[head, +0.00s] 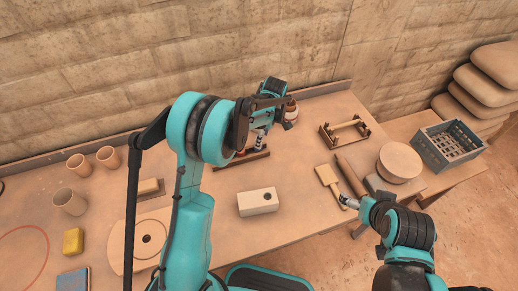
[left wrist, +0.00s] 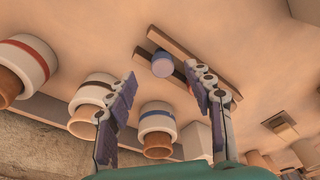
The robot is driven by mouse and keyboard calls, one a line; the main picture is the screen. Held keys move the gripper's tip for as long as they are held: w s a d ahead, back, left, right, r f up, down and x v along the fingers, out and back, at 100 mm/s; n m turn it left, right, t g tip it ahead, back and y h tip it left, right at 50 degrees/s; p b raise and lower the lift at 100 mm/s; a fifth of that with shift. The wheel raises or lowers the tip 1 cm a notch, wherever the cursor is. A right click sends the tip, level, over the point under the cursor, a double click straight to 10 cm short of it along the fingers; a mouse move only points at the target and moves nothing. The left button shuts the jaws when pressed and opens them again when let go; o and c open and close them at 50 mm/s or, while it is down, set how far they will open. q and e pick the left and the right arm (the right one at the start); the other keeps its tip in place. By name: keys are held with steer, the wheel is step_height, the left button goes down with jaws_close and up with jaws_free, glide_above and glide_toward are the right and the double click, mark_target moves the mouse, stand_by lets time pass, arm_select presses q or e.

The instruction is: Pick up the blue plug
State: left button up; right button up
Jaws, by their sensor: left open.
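The blue plug (left wrist: 163,64) shows in the left wrist view as a short round piece with a pale blue top. It sits between two parallel wooden strips (left wrist: 172,40). My left gripper (left wrist: 161,76) is open, with one finger to each side of the plug in the picture; I see no contact, and the gap in depth is unclear. In the head view my left gripper (head: 262,134) hangs over the wooden strips (head: 240,161) at the back of the table, and my arm hides the plug. My right gripper (head: 347,201) is low near a brush; its jaws are too small to read.
White jars with brown necks (left wrist: 157,124) stand close to my left gripper. A wooden frame (head: 345,132), brush (head: 329,180), round disc (head: 400,161) and blue crate (head: 447,145) are to the right. Clay cups (head: 70,201) stand left.

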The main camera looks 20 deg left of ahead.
arm_select(q)
steer(key=f, duration=0.1)
steer(key=a+f+b, duration=0.1)
steer(key=f, duration=0.2)
steer(key=shift+a+f+b, duration=0.2)
steer(key=shift+a+b, duration=0.05)
steer(key=shift+b, duration=0.15)
steer(key=c, duration=1.1)
steer(key=shift+r, duration=0.1)
